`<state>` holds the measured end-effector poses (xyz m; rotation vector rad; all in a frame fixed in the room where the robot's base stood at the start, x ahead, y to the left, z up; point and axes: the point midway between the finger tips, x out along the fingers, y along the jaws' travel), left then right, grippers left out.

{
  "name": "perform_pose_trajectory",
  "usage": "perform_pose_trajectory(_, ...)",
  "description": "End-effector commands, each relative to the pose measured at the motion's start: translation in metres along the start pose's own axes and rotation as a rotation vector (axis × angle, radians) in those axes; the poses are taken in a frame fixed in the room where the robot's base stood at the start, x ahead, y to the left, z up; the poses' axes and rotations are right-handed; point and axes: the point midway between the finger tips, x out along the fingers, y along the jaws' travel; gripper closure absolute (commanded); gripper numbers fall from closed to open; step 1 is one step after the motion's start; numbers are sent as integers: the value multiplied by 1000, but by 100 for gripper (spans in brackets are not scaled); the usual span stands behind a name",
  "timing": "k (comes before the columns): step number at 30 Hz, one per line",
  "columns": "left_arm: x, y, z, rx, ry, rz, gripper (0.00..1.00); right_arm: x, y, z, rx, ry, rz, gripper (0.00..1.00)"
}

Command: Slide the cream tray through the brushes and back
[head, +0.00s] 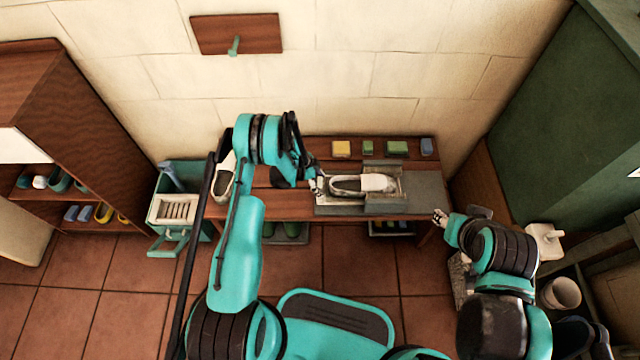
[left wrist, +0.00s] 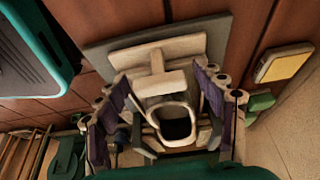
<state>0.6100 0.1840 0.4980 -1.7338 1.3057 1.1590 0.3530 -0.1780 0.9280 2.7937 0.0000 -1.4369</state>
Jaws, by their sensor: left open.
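The cream tray (head: 326,198) lies on the wooden bench, left of and between two grey blocks (head: 385,207) that look like the brush housing. In the left wrist view the tray (left wrist: 128,58) shows with a dark-holed pale loop (left wrist: 172,106). My left gripper (head: 316,185) is at the tray's left end. In the left wrist view my left gripper (left wrist: 165,112) is open, one finger on each side of the loop; contact cannot be told. My right gripper (head: 440,216) hangs off the bench's right front, its opening unclear.
Yellow, green and blue blocks (head: 341,148) stand along the bench's back edge. A teal sink-like stand (head: 172,209) is at left, beside a shelf (head: 75,185) with shoes. A white shoe (head: 223,180) stands left on the bench. A green cabinet (head: 560,120) bounds the right.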

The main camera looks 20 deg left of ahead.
Motion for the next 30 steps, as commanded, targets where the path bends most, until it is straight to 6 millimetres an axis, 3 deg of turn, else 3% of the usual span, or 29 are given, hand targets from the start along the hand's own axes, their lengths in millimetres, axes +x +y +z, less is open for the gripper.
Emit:
perform_pose_trajectory(2,0,0,0,0,0,0,31,0,0,0,0,0,0,60)
perform_pose_trajectory(10,0,0,0,0,0,0,100,0,0,0,0,0,0,60)
perform_pose_trajectory(16,1,0,-4,1,0,0,100,0,0,0,0,0,0,60)
perform_pose_trajectory(20,7,0,-17,4,0,1,100,0,0,0,0,0,0,60)
perform_pose_trajectory(30,34,1,-82,5,1,1,100,0,0,0,0,0,0,60)
